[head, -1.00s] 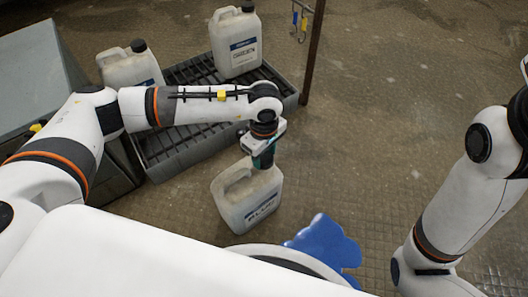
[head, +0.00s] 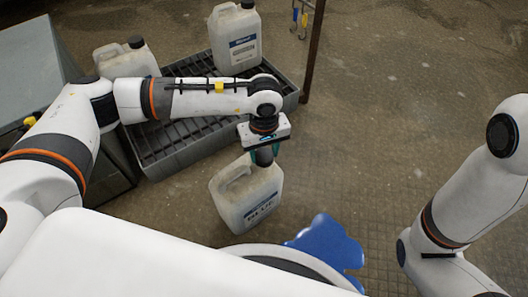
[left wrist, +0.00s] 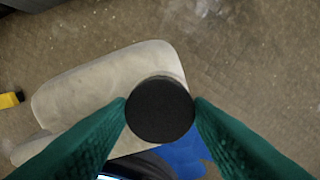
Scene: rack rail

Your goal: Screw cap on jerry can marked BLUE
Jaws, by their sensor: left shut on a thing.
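The jerry can marked BLUE (head: 247,197) stands upright on the floor in front of me, off-white with a dark label band. It also shows in the left wrist view (left wrist: 105,85). My left gripper (head: 264,156) points down over the can's top. In the left wrist view its green fingers (left wrist: 160,108) are shut on a round black cap (left wrist: 160,110), one on each side. The cap is over the can's neck. The neck is hidden below it, so I cannot tell if they touch. My right gripper is out of view.
A blue patch (head: 325,243) lies right of the BLUE can. A brown post (head: 311,50) rises behind. Floor at right is clear.

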